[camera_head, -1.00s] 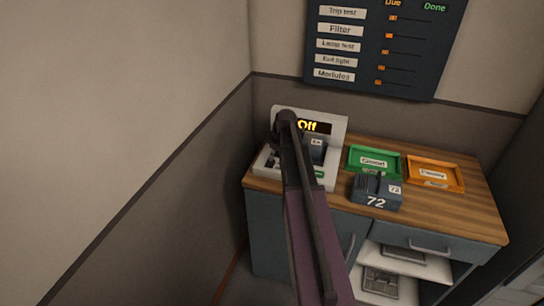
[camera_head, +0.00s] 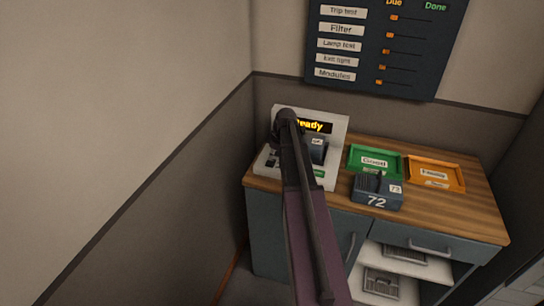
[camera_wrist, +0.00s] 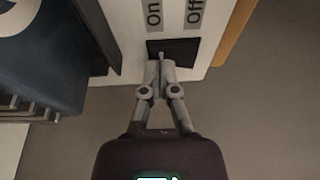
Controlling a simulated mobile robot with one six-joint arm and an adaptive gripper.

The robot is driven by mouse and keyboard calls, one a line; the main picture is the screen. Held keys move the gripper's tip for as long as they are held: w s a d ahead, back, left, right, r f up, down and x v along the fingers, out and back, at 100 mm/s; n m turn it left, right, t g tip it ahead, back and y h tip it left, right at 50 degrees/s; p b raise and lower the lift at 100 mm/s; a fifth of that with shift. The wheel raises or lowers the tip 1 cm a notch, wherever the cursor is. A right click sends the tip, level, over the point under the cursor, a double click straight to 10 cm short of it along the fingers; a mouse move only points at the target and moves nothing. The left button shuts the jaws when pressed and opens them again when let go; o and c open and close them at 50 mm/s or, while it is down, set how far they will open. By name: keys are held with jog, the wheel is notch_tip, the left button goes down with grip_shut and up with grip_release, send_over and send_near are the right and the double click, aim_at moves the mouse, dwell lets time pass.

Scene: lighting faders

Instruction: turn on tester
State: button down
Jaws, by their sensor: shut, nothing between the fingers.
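The tester (camera_head: 336,128) is a white unit at the back left of the wooden bench, and its display (camera_head: 318,127) reads "Ready" in yellow. A dark module (camera_head: 319,151) sits in it. In the wrist view a small switch (camera_wrist: 161,56) stands in a dark plate (camera_wrist: 185,50) beside the printed labels "On" and "Off". My gripper (camera_wrist: 159,66) is shut and empty, its fingertips at the switch; I cannot tell whether they touch it. In the head view my arm hides part of the tester's front and the fingertips.
A green "Good" tray (camera_head: 396,162) and an orange tray (camera_head: 462,174) stand right of the tester. A dark block marked 72 (camera_head: 376,201) sits before the green tray. A wall board with sliders (camera_head: 385,90) hangs above. Walls close in at left and behind.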

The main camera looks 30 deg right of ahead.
jog(key=shift+s+r, duration=0.1)
jog(key=shift+s, duration=0.15)
jog(key=shift+s+a+r, duration=0.1)
jog(key=shift+s+a, duration=0.05)
jog(key=shift+s+a+r+p, duration=0.1)
jog(key=shift+s+a+p, duration=0.1)
jog(key=shift+p, duration=0.15)
jog(key=shift+r, duration=0.1)
dwell(0.3)
jog(key=r+p, duration=0.4)
jog(key=shift+w+d, duration=0.1)
jog(key=shift+w, duration=0.1)
jog(key=w+d+p+v, duration=0.1)
jog(key=p+v, duration=0.8)
jog(key=shift+d+r, duration=0.3)
jog(key=shift+d, duration=0.05)
dwell(0.8)
